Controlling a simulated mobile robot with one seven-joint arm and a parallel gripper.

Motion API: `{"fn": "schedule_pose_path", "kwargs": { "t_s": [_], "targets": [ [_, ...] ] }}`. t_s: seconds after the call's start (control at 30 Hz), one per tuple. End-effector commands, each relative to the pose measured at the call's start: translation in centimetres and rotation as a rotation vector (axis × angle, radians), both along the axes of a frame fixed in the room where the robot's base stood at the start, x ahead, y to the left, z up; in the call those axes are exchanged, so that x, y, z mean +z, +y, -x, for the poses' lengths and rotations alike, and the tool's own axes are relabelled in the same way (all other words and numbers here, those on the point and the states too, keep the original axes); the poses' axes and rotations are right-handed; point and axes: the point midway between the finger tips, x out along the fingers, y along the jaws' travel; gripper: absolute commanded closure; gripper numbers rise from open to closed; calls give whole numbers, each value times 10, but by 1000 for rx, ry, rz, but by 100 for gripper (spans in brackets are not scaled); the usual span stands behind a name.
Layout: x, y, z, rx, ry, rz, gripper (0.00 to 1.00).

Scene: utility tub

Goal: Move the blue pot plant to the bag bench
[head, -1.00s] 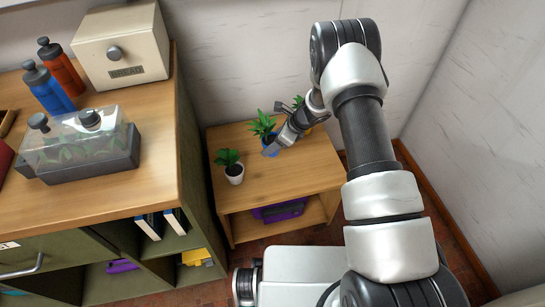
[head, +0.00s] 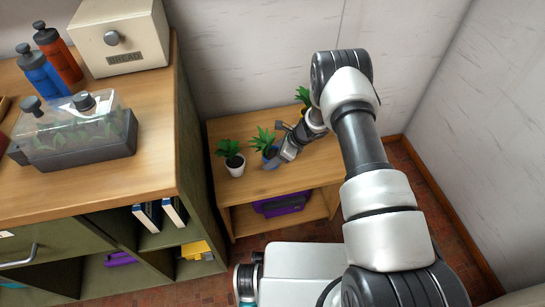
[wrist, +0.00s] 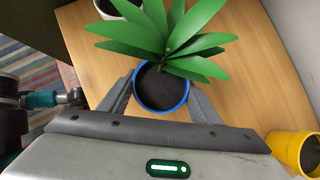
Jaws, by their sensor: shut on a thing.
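The blue pot plant (head: 268,152) is on the small wooden bench (head: 222,198) in the head view, with green pointed leaves. In the wrist view the blue pot (wrist: 161,92) sits between the two fingers, its dark soil and leaves showing. My gripper (head: 280,160) is shut on the blue pot from the front right; in the wrist view its fingertips (wrist: 160,85) lie on both sides of the pot. Whether the pot's base touches the bench top is hidden. I cannot tell which surface is the bag bench.
A white pot plant (head: 234,165) stands just left of the blue one. A yellow pot plant (wrist: 296,152) stands to the right, partly behind my arm in the head view. A purple bag (head: 282,204) lies on the lower shelf. A taller cabinet (head: 160,180) bounds the left; walls are behind and right.

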Motion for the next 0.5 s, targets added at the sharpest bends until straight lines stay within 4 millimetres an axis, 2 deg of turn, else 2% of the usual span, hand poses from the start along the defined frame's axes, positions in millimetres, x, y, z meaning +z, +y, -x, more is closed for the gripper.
{"fn": "schedule_pose_path", "kwargs": {
  "t_s": [0.17, 0.2, 0.3, 0.5],
  "targets": [
    [-2, 0, 0, 0, 0, -1, 72],
    [-2, 0, 0, 0, 0, 0, 41],
    [-1, 0, 0, 1, 1, 0, 24],
    [-1, 0, 0, 1, 1, 0, 24]
  ]
}}
